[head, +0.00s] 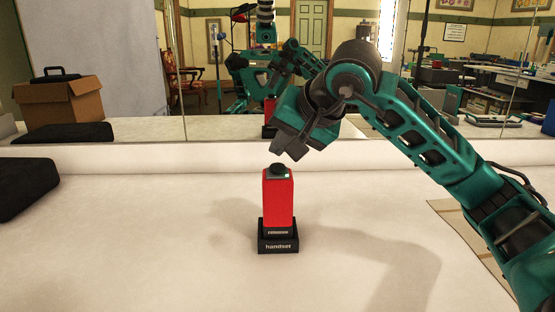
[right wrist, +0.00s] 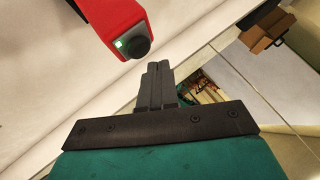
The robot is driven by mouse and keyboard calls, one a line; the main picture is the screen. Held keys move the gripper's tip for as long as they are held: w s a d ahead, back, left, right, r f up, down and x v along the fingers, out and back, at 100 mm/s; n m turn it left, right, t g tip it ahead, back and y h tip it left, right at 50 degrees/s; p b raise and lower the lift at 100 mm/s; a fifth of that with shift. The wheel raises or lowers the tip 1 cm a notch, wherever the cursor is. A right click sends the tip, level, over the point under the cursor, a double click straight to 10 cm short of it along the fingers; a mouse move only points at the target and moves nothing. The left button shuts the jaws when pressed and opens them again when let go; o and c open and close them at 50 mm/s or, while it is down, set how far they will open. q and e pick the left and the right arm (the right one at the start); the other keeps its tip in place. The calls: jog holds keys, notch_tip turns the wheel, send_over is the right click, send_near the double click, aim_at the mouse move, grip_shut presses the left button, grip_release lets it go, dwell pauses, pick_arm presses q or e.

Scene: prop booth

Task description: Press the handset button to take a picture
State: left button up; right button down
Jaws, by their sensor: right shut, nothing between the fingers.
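The handset (head: 278,200) is a red upright block on a black base labelled "handset", standing on the white table. Its round black button (head: 278,169) is on top, beside a small green light. In the right wrist view the red handset (right wrist: 103,18) shows at the top with the black button (right wrist: 136,47) and lit green square. My right gripper (head: 286,153) is shut and empty, pointing down just above and slightly to the right of the button. In the right wrist view its fingertips (right wrist: 158,67) are close to the button, with a small gap. My left gripper is not in view.
A mirror (head: 228,80) behind the table reflects my arm and the room. A cardboard box (head: 58,103) and black cases (head: 20,188) are at the left. A flat tan sheet (head: 470,235) lies at the right. The table around the handset is clear.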

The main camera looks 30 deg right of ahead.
aim_at(282, 167)
jog(key=shift+r, duration=0.1)
notch_tip(282, 167, up, 5)
jog(key=p, duration=0.4)
jog(key=shift+p, duration=0.4)
dwell(0.5)
